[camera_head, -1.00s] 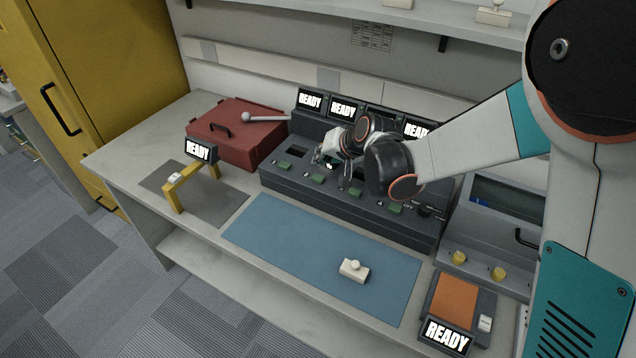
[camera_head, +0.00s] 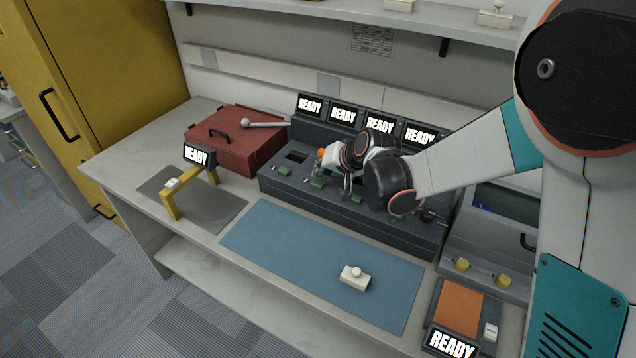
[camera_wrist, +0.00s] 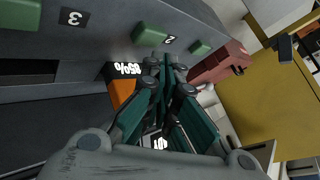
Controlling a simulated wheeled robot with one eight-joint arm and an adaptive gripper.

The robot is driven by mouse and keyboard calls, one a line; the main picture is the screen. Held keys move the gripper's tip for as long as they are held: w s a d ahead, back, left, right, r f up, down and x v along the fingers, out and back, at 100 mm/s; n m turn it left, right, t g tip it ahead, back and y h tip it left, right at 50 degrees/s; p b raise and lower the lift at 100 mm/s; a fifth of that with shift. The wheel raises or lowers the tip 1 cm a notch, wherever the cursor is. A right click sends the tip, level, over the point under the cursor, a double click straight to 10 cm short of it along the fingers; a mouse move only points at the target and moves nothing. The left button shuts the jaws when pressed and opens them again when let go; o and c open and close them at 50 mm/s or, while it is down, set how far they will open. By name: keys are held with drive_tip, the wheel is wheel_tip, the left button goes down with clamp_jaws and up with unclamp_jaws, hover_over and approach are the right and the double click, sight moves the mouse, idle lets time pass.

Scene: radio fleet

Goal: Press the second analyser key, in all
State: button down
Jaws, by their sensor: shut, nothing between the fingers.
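The dark grey console (camera_head: 400,232) with several bays has a row of green keys along its front, and its raised screens read READY. The green key marked 2 (camera_head: 317,183) shows in the head view, and again in the wrist view (camera_wrist: 148,36) at top centre. My gripper (camera_wrist: 166,62) is shut and empty, its teal fingertips close to key 2; I cannot tell whether they touch it. Part of key 3 (camera_wrist: 20,14) and key 1 (camera_wrist: 200,48) lie on either side. In the head view my wrist hides the console's right part.
A red case (camera_head: 245,155) stands left of the console. A blue mat (camera_head: 290,250) with a cream block (camera_head: 354,281) lies in front. A yellow gantry (camera_head: 172,207) stands front left.

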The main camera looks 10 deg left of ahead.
sight(321, 181)
drive_tip(key=shift+f, duration=0.15)
idle(0.6)
drive_tip(key=shift+f+b, duration=0.25)
drive_tip(key=shift+b, duration=0.15)
drive_tip(key=shift+f+b, duration=0.35)
drive_tip(key=shift+f, duration=0.1)
idle(0.6)
drive_tip(key=shift+r, duration=0.15)
drive_tip(key=shift+r+p, duration=0.55)
drive_tip(key=shift+r, duration=0.2)
drive_tip(key=shift+r+p, duration=1.65)
drive_tip(key=shift+r, duration=0.8)
